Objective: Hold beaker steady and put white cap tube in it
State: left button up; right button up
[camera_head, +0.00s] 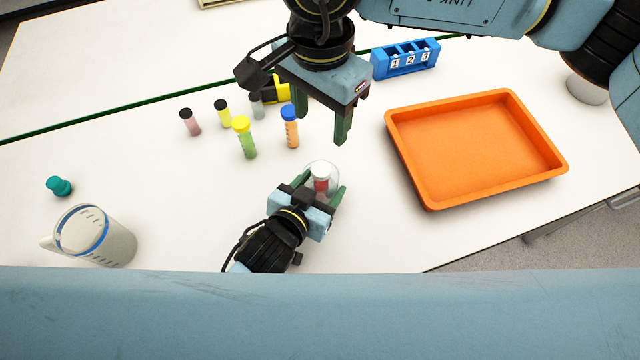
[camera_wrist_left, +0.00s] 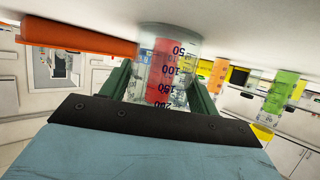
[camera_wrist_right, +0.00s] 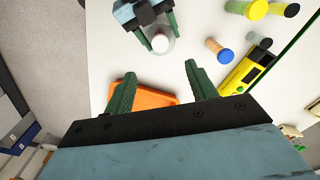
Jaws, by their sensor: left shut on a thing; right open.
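A small clear beaker (camera_head: 333,172) stands on the white table, and my left gripper (camera_head: 316,188) is shut around its sides. The white cap tube (camera_head: 321,171), with red contents, is inside the beaker, its white cap uppermost. In the left wrist view the red tube (camera_wrist_left: 162,72) shows through the marked wall of the beaker (camera_wrist_left: 188,75), between the green fingers. My right gripper (camera_head: 321,122) is open and empty, above and behind the beaker. In the right wrist view the white cap (camera_wrist_right: 160,43) lies beyond its open fingers (camera_wrist_right: 160,78).
Tubes with yellow (camera_head: 241,123), blue (camera_head: 289,112) and dark caps stand behind left. An orange tray (camera_head: 430,192) lies to the right, and a blue numbered rack (camera_head: 405,60) stands behind it. A large measuring beaker (camera_head: 118,245) and a teal object (camera_head: 59,186) are at left.

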dwell(0.3)
pick_arm(q)
jog(key=o, duration=1.2)
jog(key=v, duration=1.2)
